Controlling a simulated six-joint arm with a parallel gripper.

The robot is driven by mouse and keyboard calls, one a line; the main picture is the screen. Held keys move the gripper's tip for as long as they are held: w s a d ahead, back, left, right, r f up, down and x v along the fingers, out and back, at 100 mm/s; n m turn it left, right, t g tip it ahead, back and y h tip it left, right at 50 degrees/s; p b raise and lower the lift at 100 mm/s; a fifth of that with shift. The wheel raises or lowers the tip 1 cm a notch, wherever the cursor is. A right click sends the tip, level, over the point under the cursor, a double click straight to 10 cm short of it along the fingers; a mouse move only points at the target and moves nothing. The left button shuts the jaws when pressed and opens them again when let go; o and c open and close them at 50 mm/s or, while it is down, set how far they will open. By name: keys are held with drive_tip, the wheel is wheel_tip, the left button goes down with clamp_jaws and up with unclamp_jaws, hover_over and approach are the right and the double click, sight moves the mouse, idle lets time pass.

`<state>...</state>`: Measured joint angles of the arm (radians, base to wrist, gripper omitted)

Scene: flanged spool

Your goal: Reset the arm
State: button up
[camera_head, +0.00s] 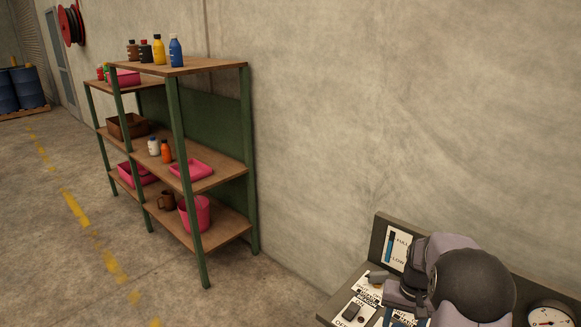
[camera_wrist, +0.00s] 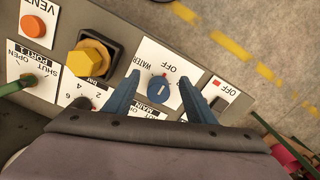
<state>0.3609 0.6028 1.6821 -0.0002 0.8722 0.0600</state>
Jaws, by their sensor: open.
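My gripper (camera_wrist: 159,78) shows in the wrist view with its two blue-grey fingers apart. A round blue knob (camera_wrist: 159,89) on a white plate marked OFF and WATER appears between the fingers. I cannot tell whether the fingers touch it; a gap shows on both sides. In the head view my arm (camera_head: 470,285) is at the lower right, over the control panel (camera_head: 384,232), and hides much of it. The fingers are hard to make out there.
The panel also carries a yellow knob (camera_wrist: 88,62), an orange button (camera_wrist: 33,26), a green lever (camera_wrist: 17,86), a black switch (camera_wrist: 219,103) and a dial gauge (camera_head: 549,316). A shelf (camera_head: 207,65) with bottles and pink bins stands left along the wall. Floor beyond the panel is open.

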drive_tip(key=s+a+n+g, duration=0.1)
drive_tip(key=s+a, duration=0.5)
drive_tip(key=s, duration=0.4)
drive_tip(key=s+a+n+g, duration=0.1)
drive_tip(key=s+a, duration=0.4)
drive_tip(key=s, duration=0.5)
drive_tip(key=a+r+n+t, duration=0.2)
drive_tip(key=a+r+n, duration=0.1)
drive_tip(key=a+r, duration=0.15)
wheel_tip(320, 180, down, 36)
drive_tip(key=b, duration=3.6)
drive_tip(key=shift+w+f, duration=0.15)
drive_tip(key=shift+f, duration=0.1)
drive_tip(key=shift+a+r, duration=0.1)
